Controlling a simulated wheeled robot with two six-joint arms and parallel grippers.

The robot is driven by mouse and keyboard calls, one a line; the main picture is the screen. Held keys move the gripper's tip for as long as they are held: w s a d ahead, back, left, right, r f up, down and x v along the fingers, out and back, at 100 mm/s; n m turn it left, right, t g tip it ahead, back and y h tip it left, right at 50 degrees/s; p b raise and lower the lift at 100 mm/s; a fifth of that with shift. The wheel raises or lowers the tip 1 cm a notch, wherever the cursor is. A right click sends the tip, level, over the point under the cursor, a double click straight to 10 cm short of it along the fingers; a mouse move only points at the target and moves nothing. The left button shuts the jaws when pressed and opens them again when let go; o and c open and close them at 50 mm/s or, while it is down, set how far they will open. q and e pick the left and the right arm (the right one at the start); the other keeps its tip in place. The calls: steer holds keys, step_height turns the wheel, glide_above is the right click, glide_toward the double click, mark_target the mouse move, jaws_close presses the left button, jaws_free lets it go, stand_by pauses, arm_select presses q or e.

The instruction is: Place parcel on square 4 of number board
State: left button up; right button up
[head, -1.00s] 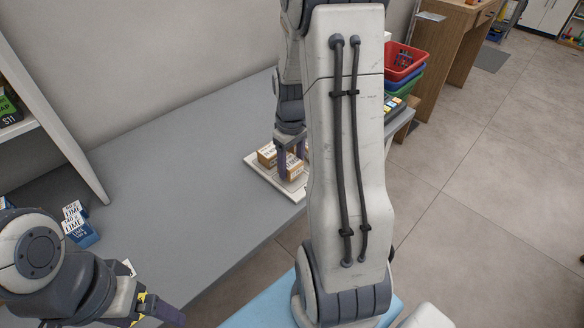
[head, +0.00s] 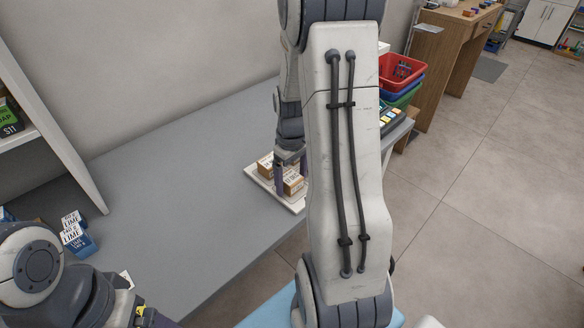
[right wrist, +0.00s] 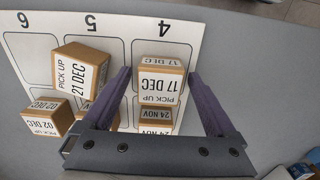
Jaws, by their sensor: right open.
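The white number board (head: 258,177) lies on the grey counter; in the right wrist view the board (right wrist: 110,47) shows upside-down squares 4, 5 and 6. A tan parcel marked 17 DEC (right wrist: 161,83) stands on square 4, between the spread fingers of my right gripper (right wrist: 158,76). Another parcel, marked 24 NOV (right wrist: 155,116), is beside it, closer to the gripper's palm. A parcel marked 21 DEC (right wrist: 80,72) is by square 5, partly covering one behind the left finger. A parcel marked 02 DEC (right wrist: 45,120) is at left. My left gripper (head: 150,319) is cut off at the bottom edge.
Blue-and-white LIME boxes (head: 76,236) stand on the counter at left, near a white shelf. Stacked baskets, red on top (head: 401,72), stand beyond my right arm. The middle of the counter (head: 165,165) is clear.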

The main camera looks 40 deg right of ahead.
mark_target(292, 178)
step_height(292, 178, up, 12)
steer(key=p, duration=0.1)
stand_by(0.5)
step_height(292, 178, down, 12)
steer(key=shift+f+b, duration=0.1)
steer(key=shift+b, duration=0.5)
steer(key=shift+r, duration=1.65)
